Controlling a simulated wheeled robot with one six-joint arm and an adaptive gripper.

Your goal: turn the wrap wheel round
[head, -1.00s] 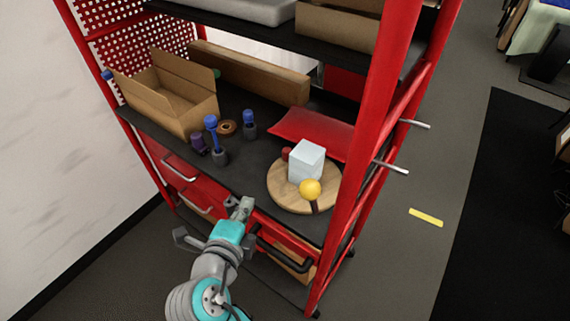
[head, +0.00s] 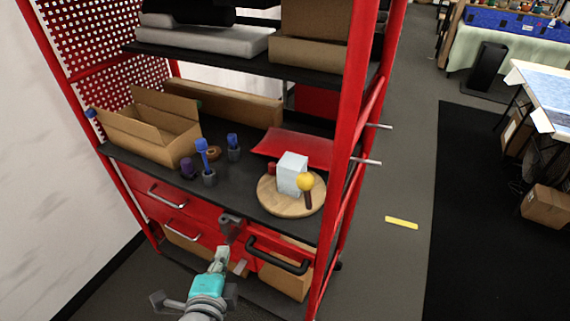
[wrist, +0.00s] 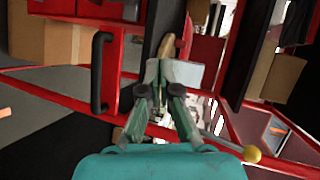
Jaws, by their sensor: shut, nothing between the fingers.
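A round wooden wheel (head: 272,203) lies on the black middle shelf, near its right front corner. A pale box (head: 292,174) stands on it. A yellow ball on a dark stem (head: 306,182) stands at the wheel's right side. My gripper (head: 230,222) is shut and empty, in front of the shelf's edge, below and left of the wheel and apart from it. In the wrist view my gripper (wrist: 157,78) points towards the shelf. The wheel's edge (wrist: 167,46) and pale box (wrist: 187,74) show beyond the fingers, partly hidden by them.
A red upright (head: 345,130) stands right of the wheel, with metal pegs beyond it. A black drawer handle (head: 278,256) is close to my gripper's right. Behind the wheel lies a red tray (head: 300,148). Blue-topped tools (head: 203,150) and an open carton (head: 150,135) stand left.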

